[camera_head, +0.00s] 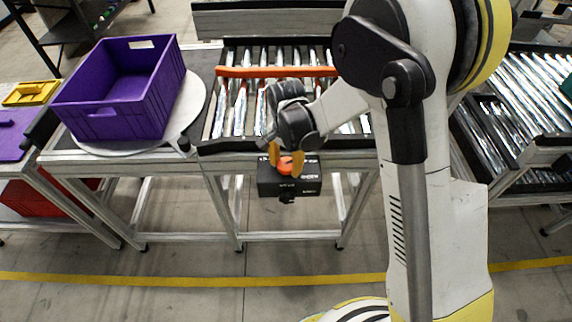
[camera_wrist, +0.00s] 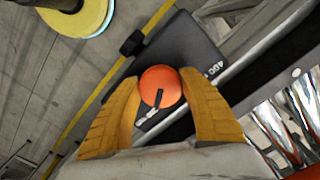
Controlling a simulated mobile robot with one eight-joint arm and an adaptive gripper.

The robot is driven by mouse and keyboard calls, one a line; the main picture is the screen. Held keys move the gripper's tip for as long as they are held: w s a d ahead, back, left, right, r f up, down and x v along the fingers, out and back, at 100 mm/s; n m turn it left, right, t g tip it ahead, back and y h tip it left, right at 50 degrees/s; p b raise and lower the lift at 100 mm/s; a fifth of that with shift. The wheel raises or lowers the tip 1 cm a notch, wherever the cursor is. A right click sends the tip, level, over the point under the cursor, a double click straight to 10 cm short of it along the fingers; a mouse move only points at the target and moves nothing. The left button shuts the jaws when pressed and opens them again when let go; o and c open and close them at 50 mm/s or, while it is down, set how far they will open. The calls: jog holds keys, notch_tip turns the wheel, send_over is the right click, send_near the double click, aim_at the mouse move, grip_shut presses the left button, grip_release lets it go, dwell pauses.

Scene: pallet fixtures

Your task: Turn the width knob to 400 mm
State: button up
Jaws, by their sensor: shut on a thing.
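The width knob is orange and round with a dark pointer mark; it shows in the wrist view (camera_wrist: 160,86) between my fingers. In the head view the knob (camera_head: 284,166) sits on the front of a black box (camera_head: 290,187) below the roller conveyor's front rail. My gripper (camera_head: 285,160) has its orange-yellow fingers on either side of the knob and is shut on it. In the wrist view my gripper (camera_wrist: 163,100) spans the knob closely. A printed "400" (camera_wrist: 215,70) shows on the box face near the right finger. The pointer's exact setting cannot be read.
The roller conveyor (camera_head: 222,118) has an orange bar (camera_head: 240,72) across it. A purple crate (camera_head: 120,88) stands on a round white plate (camera_head: 190,100) to the left. A second roller conveyor (camera_head: 520,100) is at the right. The floor in front is clear, with a yellow line (camera_head: 180,280).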

jog(key=n+b, duration=0.1)
jog(key=n, duration=0.3)
jog(key=shift+d+f+n, duration=0.1)
jog(key=shift+n, duration=0.2)
jog(key=n+b, duration=0.1)
jog(key=n, duration=0.4)
jog(key=shift+n+b, duration=0.3)
jog(key=n, duration=0.4)
jog(key=shift+d+b, duration=0.15)
jog(key=shift+b, duration=0.2)
jog(key=n, duration=0.5)
jog(key=shift+b, duration=0.3)
jog(key=shift+n, duration=0.4)
jog(key=o, duration=1.2)
